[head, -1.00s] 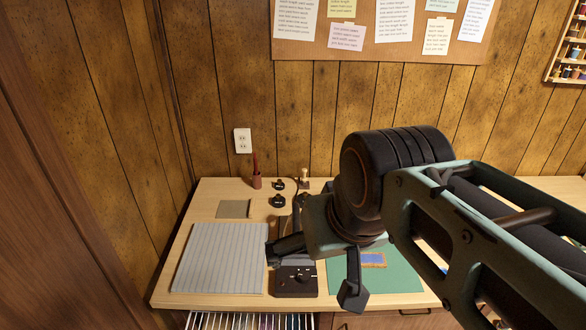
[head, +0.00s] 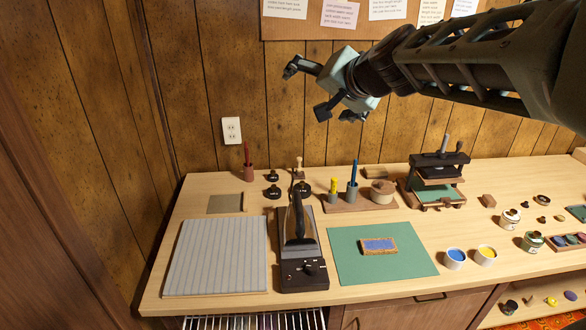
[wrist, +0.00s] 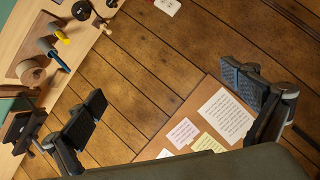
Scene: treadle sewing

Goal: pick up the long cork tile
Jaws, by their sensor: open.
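I cannot tell for sure which thing is the long cork tile. A small brown flat block (head: 375,172) lies at the back of the table, behind the round wooden pot, and looks most like it. A cork-coloured block with a blue top (head: 378,245) lies on the green mat. My gripper (head: 307,92) is raised high in front of the wall, above the table's back part, clear of everything. In the wrist view my gripper (wrist: 168,102) has its two dark fingers spread wide, with nothing between them.
A tray (head: 345,205) with pens and a round pot (head: 382,191) stands by the brown block. A dark press (head: 438,178) stands to its right. A long black device (head: 302,255), a grey ribbed board (head: 218,258) and paint pots (head: 455,258) stand in front.

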